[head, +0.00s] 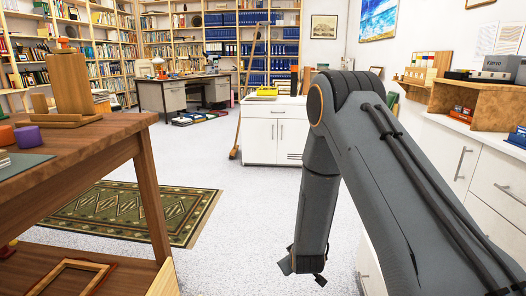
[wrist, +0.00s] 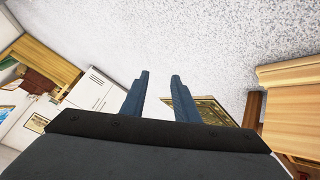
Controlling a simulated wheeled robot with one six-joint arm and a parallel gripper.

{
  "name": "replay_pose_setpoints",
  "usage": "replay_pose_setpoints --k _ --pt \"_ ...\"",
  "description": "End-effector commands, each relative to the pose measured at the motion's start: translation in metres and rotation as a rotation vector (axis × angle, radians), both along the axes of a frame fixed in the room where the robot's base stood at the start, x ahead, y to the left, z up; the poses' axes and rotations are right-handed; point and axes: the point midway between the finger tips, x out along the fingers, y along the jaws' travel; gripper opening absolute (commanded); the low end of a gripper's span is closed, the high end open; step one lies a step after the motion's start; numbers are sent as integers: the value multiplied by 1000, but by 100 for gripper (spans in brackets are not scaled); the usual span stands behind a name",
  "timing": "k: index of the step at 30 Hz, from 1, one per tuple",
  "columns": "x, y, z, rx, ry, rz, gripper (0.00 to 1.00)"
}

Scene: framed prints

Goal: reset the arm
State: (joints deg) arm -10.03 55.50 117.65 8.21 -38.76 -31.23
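My grey arm reaches from the lower right of the head view up to an elbow and then hangs down. My gripper (head: 306,264) is at its lower end, above the pale speckled floor, and is small and partly seen there. In the wrist view my gripper (wrist: 160,76) shows two dark blue-grey fingers standing apart with a gap between them. Nothing is between the fingers; only floor shows there. The gripper touches nothing that I can see.
A wooden table (head: 105,140) stands at the left, with a green patterned rug (head: 128,210) beyond it. A white cabinet (head: 275,135) is ahead, with a broom (head: 244,110) leaning beside it. White drawers (head: 480,165) line the right. Open floor (head: 235,225) lies between.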

Motion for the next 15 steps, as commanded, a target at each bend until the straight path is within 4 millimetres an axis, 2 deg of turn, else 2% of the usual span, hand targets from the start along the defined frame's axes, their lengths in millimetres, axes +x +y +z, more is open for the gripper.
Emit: replay_pose_setpoints --k 1,6,11,15 --pt "-9 22 19 22 32 18 28" --pt "-58 77 65 78 174 54 28" --pt "-117 116 107 106 309 76 28" --pt "-179 139 140 109 429 91 28"
